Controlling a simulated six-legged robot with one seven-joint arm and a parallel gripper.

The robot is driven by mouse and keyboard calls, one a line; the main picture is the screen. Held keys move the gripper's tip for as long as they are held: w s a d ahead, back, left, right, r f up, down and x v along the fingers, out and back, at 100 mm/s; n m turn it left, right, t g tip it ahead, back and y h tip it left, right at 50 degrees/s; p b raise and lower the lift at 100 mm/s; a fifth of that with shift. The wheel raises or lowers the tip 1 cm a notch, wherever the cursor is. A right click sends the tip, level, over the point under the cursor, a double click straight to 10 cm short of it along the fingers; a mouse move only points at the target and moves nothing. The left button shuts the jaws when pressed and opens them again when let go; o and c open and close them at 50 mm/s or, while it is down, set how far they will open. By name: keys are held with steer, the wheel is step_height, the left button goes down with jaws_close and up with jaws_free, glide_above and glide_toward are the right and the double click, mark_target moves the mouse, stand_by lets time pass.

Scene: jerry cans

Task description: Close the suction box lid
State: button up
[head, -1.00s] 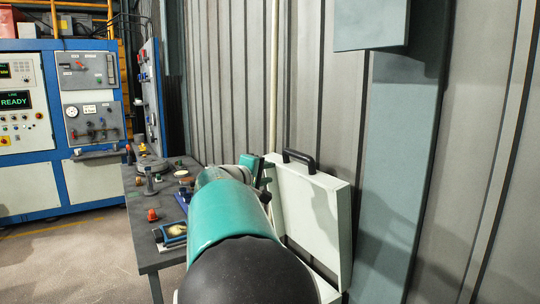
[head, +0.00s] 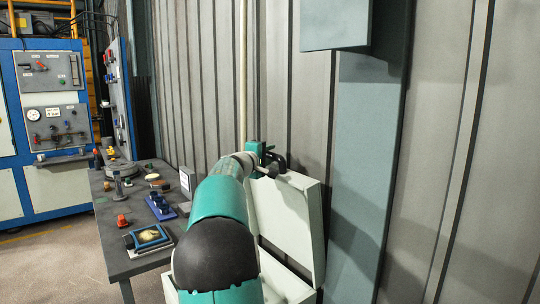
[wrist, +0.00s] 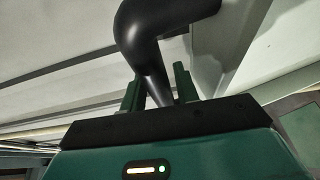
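The suction box (head: 287,285) is a pale case beside the dark workbench, partly hidden by my arm. Its pale lid (head: 290,222) stands raised, near upright, on the wall side. A black handle (head: 284,172) is on the lid's top edge; it looms large in the wrist view (wrist: 150,45). My gripper (head: 268,157) is at the handle's left end. In the wrist view my green fingers (wrist: 158,84) stand apart on either side of the handle, with gaps visible, so they look open around it. Contact with the handle cannot be made out.
The workbench (head: 138,264) on the left carries a framed pad (head: 148,238), a red knob (head: 122,221), a blue block (head: 159,207) and other small parts. A ribbed metal wall and a blue-grey pillar (head: 358,170) stand close behind and right of the box. Floor is clear at left.

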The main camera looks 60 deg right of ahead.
steer(key=shift+d, duration=0.5)
steer(key=shift+c, duration=0.4)
jaws_close()
